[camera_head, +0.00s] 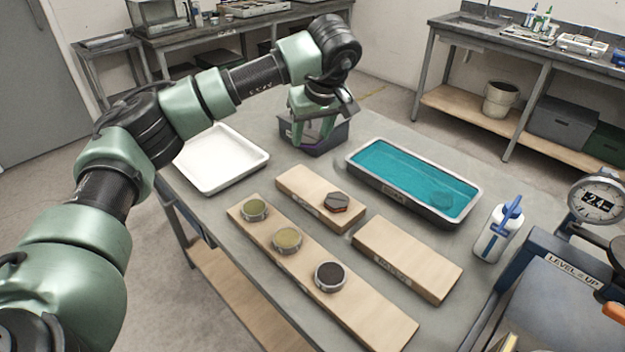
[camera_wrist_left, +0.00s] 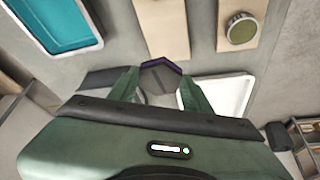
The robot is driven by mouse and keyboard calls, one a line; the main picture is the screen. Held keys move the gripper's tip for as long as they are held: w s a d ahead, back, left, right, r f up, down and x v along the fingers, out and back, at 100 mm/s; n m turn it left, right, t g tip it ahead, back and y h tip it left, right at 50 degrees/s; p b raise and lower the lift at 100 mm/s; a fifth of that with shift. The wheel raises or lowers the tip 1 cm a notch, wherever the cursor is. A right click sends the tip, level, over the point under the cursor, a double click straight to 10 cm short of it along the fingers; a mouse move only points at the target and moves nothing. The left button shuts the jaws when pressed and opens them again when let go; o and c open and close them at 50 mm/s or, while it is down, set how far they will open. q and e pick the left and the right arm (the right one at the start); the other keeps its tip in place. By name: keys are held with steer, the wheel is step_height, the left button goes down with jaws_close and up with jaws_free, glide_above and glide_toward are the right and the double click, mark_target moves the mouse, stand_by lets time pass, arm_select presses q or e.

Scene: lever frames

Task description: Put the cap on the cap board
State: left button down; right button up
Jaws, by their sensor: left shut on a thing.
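My left gripper (camera_head: 314,138) reaches down at the dark grey bin (camera_head: 334,137). It is shut on a dark grey hexagonal cap with a purple edge, which shows between the fingers in the left wrist view (camera_wrist_left: 160,77). In the head view the fingers mostly hide the cap. A similar hexagonal cap with a red edge (camera_head: 336,202) lies on the middle wooden board (camera_head: 301,185). Another wooden board (camera_head: 410,258) to its right is bare, with a front label I cannot read clearly. My right gripper is not in view.
A long front board (camera_head: 361,315) holds three round pots. A white tray (camera_head: 222,160) lies left of the bin. A tub of teal liquid (camera_head: 412,178) and a white bottle (camera_head: 496,232) stand to the right. A dial device (camera_head: 597,200) is at the far right.

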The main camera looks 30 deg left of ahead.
arm_select(q)
glide_above(309, 185)
steer(key=d, duration=0.1)
steer(key=f, duration=0.7)
steer(key=shift+s+f+p, duration=0.25)
steer(key=shift+s+p, duration=0.1)
steer(key=shift+s, duration=0.05)
steer(key=shift+f, duration=0.55)
step_height(309, 185, down, 3)
steer(key=shift+f+p, duration=0.15)
steer(key=shift+p, duration=0.2)
steer(key=shift+f, duration=0.35)
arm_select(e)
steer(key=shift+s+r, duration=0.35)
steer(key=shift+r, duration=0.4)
arm_select(q)
steer(key=shift+f, duration=0.15)
steer(key=c, duration=0.7)
jaws_free()
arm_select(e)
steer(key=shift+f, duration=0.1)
arm_select(q)
steer(key=shift+o, duration=0.2)
